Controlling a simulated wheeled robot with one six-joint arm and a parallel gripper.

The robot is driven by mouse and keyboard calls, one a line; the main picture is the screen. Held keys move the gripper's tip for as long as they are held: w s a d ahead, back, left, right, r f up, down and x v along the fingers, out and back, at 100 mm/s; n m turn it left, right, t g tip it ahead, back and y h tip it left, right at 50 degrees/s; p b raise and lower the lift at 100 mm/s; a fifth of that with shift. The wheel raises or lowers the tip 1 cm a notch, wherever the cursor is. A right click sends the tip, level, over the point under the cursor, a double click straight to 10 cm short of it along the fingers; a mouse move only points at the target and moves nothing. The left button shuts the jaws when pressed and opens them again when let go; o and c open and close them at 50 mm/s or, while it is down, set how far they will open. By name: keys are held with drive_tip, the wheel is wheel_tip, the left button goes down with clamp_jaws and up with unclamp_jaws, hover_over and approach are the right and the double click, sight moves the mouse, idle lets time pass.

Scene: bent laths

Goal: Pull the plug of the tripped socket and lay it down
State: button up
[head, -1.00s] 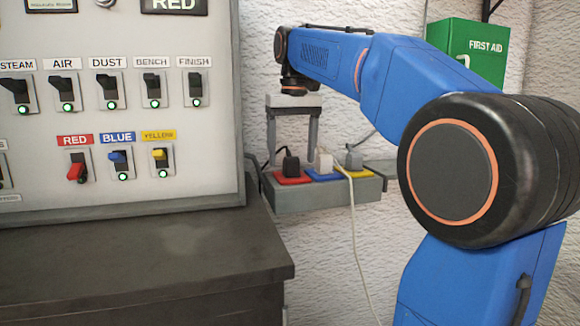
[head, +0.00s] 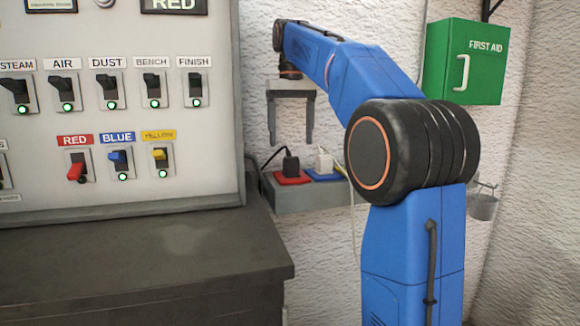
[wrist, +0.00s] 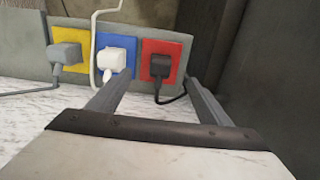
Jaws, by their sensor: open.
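The red socket (head: 294,179) has a black plug (head: 291,164) in it, with a black cord. In the wrist view the black plug (wrist: 160,66) sits in the red socket (wrist: 166,46) at the right end of the row. My gripper (head: 290,141) is open and empty, pointing down just above the black plug. In the wrist view my gripper (wrist: 159,84) has its fingers to either side of the black plug, apart from it. On the panel the red switch (head: 77,171) is down with no green lamp lit, and the display (head: 174,5) reads RED.
The blue socket (wrist: 116,42) beside it holds a white plug (wrist: 115,63). The yellow socket (wrist: 72,40) holds a grey plug (wrist: 66,54); my arm hides it in the head view. A dark bench (head: 150,262) has a clear top at left. A first aid box (head: 465,60) hangs at right.

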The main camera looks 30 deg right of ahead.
sight(291, 157)
drive_tip(key=shift+f, duration=4.15)
clamp_jaws()
drive_tip(key=shift+r, duration=0.15)
drive_tip(key=shift+r, duration=2.8)
